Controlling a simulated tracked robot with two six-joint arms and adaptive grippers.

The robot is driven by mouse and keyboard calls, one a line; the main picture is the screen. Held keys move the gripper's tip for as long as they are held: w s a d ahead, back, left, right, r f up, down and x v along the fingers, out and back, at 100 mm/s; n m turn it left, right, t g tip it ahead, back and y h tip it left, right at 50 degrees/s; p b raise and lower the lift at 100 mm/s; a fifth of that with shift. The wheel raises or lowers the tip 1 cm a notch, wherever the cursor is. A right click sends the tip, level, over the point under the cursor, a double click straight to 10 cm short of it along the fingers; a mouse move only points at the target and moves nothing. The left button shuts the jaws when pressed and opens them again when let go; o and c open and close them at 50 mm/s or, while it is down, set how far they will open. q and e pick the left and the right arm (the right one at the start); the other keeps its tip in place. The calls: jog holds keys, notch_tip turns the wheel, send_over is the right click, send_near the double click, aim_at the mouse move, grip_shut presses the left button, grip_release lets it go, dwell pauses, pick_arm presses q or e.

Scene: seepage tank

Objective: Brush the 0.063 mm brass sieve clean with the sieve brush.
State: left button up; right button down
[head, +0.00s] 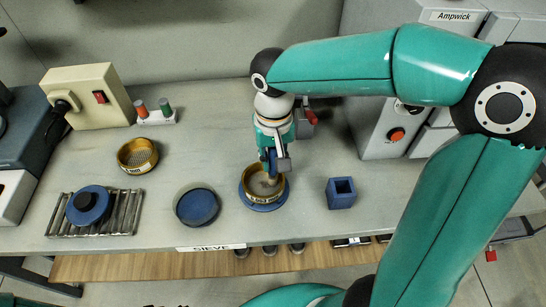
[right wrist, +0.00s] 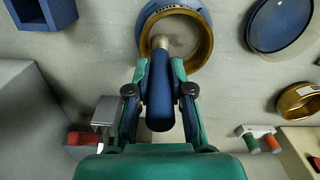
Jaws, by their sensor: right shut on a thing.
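A brass sieve (head: 250,197) with a fine mesh sits on a round blue base (head: 263,207) near the front middle of the bench. Its label is too small to read surely. My right gripper (head: 272,160) is above the sieve, shut on the blue handle of the sieve brush (right wrist: 160,95). The pale brush head (right wrist: 160,42) reaches inside the sieve's rim, near the mesh; whether it touches the mesh I cannot tell. The sieve's rim (right wrist: 205,35) also shows in the right wrist view. My left gripper is out of view.
A second brass sieve (head: 137,143) stands back left. A round blue-rimmed dish (head: 197,206) is left of the sieve, and a square blue holder (head: 341,198) is right. A blue round piece (head: 88,205) lies on a metal rack (head: 128,212). A beige switch box (head: 90,95) stands behind.

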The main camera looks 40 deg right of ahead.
jog(key=shift+f+b, duration=0.55)
jog(key=shift+f, duration=0.1)
dwell(0.9)
dwell(0.4)
jog(key=shift+w+a, duration=0.7)
jog(key=shift+a, duration=0.25)
jog(key=shift+w+a+p, duration=0.35)
jog(key=shift+w+a, duration=0.35)
jog(key=shift+a, duration=0.25)
jog(key=shift+s+d, duration=0.1)
jog(key=shift+s+d, duration=0.65)
jog(key=shift+d, duration=0.25)
